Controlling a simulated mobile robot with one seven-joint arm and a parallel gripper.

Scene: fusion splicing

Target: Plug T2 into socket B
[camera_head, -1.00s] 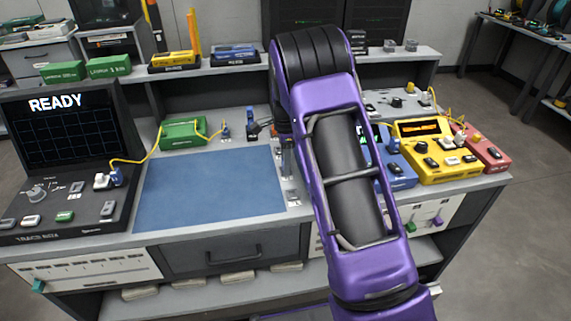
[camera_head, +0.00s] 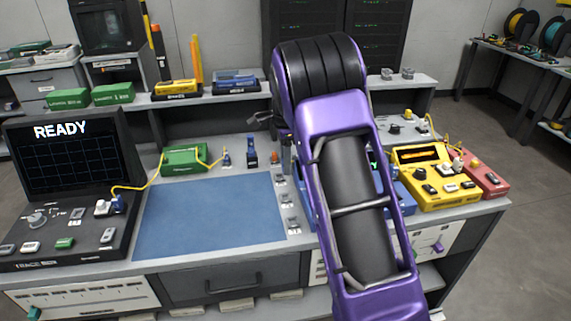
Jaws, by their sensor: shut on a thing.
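My purple and black arm fills the middle of the head view. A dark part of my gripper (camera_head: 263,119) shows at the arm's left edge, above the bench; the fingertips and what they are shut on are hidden. I cannot read a label T2 or B anywhere. A yellow cable (camera_head: 142,188) runs from the green box (camera_head: 185,157) to a blue plug (camera_head: 118,203) on the black READY box (camera_head: 70,180). Another blue plug (camera_head: 226,158) stands right of the green box on a short yellow cable. An upright blue piece (camera_head: 251,153) stands near the gripper.
A blue mat (camera_head: 208,210) lies clear mid-bench. A column of small fittings (camera_head: 285,198) lies along its right edge. A blue box (camera_head: 403,200) is partly behind my arm; yellow (camera_head: 440,185) and red (camera_head: 490,183) boxes stand right of it. A shelf holds several boxes.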

